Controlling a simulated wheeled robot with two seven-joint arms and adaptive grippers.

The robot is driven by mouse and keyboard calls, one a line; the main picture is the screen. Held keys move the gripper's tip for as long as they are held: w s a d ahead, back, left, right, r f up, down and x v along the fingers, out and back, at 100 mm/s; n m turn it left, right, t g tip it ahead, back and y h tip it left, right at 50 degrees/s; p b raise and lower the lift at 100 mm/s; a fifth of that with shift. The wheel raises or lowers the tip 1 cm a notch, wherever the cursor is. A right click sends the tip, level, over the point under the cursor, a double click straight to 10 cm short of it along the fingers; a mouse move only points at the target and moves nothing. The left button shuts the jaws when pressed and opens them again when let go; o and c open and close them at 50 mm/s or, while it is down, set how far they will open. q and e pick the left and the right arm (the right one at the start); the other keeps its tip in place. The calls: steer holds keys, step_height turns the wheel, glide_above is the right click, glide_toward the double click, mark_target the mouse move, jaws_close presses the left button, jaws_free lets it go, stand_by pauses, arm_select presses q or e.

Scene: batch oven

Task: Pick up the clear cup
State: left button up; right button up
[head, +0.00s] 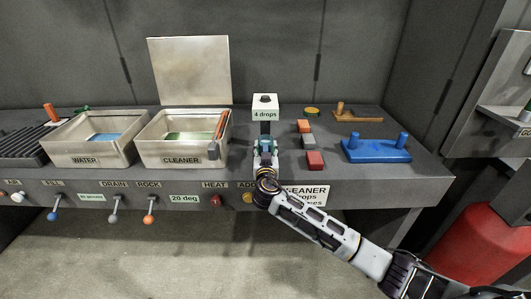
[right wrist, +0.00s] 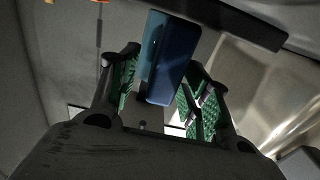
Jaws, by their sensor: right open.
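My right gripper (head: 265,158) is at the front of the dispenser labelled "4 drops" (head: 265,115), fingers pointing towards it. In the right wrist view its two fingers with green pads (right wrist: 162,72) stand apart. In the head view the cup is mostly hidden by the gripper, with only a bluish patch at the dispenser's foot. My left gripper is not in view.
Left of the dispenser are the open CLEANER tank (head: 182,158) and the WATER tank (head: 90,160). Right of it lie red and grey blocks (head: 315,160) and a blue stand with pegs (head: 376,153). Levers and knobs line the counter's front below.

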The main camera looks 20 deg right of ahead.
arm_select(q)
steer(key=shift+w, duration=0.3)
arm_select(e)
steer(key=c, duration=0.6)
jaws_close()
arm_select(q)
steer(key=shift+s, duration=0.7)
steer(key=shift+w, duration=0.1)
arm_select(e)
steer(key=shift+r, duration=0.15)
